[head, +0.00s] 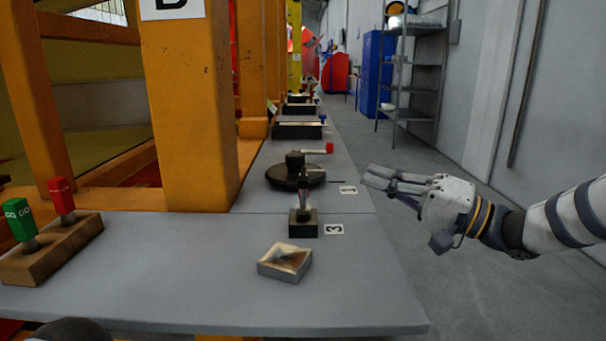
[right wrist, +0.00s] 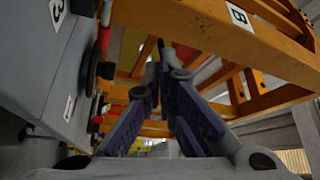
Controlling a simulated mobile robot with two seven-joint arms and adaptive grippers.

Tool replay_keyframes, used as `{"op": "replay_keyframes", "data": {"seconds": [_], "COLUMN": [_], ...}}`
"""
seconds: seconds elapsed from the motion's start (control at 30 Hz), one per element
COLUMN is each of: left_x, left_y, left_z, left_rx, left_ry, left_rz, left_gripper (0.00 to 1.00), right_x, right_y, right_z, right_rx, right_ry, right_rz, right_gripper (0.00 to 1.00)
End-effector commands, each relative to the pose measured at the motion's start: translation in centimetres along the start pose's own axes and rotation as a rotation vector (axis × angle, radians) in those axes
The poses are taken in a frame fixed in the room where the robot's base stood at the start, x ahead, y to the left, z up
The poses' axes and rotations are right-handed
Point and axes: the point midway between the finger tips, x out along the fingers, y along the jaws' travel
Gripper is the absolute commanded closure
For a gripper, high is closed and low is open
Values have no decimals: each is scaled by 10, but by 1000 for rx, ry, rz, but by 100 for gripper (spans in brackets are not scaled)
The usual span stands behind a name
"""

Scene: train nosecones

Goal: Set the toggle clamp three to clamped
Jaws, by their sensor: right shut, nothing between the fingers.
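Toggle clamp three, next to the label "3" (head: 334,229), appears to be the small upright clamp on a black block (head: 303,229) near the bench's right edge. Its upper part overlaps a dark round base (head: 283,178) behind it, so its lever position is hard to read. A red-tipped handle (head: 318,151) points right above that base; I cannot tell which piece it belongs to. My right gripper (head: 372,180) is shut and empty, right of the clamp beyond the bench edge, apart from it. It also shows in the right wrist view (right wrist: 155,60). My left gripper is not in view.
A metal-topped block (head: 285,261) lies on the grey bench (head: 180,275) in front. A wooden block (head: 55,250) with green and red handles stands left. An orange post (head: 190,110) rises behind the bench. The aisle at right is open, with shelving (head: 418,75) farther back.

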Motion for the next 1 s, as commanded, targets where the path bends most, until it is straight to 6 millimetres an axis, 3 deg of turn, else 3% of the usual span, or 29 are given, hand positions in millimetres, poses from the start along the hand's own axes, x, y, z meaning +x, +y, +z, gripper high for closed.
{"op": "replay_keyframes", "data": {"seconds": [0.37, 0.83, 1.0], "left_x": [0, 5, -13], "left_y": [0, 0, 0], "left_z": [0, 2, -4], "left_rx": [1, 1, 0], "left_ry": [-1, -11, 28], "left_rz": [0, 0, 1], "left_gripper": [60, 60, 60], "right_x": [5, 100, 92], "right_y": [0, 2, -6], "right_z": [0, 1, 23], "right_rx": [0, 1, -1], "right_ry": [0, -1, 2], "right_rz": [1, 1, -2], "right_gripper": [100, 100, 100]}}
